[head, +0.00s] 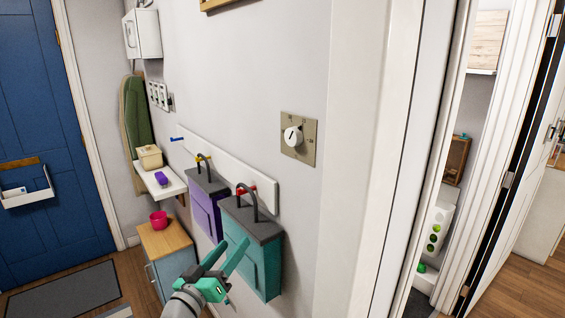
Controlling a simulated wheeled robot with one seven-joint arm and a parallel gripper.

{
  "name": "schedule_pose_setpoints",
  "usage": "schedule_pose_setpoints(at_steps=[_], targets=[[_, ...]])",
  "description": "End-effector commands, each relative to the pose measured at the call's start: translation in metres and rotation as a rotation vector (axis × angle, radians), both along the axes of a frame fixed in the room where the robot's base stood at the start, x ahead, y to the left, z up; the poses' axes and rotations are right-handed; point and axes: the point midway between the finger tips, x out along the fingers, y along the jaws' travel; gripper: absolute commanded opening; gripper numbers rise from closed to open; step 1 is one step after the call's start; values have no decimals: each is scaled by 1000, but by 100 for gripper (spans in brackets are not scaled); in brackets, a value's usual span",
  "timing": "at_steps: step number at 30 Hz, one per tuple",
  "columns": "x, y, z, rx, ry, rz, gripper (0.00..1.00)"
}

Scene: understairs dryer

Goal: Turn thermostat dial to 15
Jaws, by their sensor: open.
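A purple bag (205,209) and a teal bag (262,262) hang from a white hook rail (225,164) below left of the dial. A white door frame (385,160) stands to the right. A small cabinet (165,241) holds a pink cup (158,219). The wall around the dial is clear.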

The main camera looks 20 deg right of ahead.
Motion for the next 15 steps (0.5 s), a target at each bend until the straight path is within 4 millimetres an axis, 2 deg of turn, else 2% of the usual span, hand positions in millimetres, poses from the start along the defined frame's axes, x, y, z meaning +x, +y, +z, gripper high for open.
schedule_pose_setpoints(at_steps=[1,8,12,15], targets=[[3,-1,26,10,-27,-32,52],[-5,-14,129,83,-132,-203,52],[-22,-20,190,149,-202,-306,52],[-38,-23,227,199,-248,-373,52]])
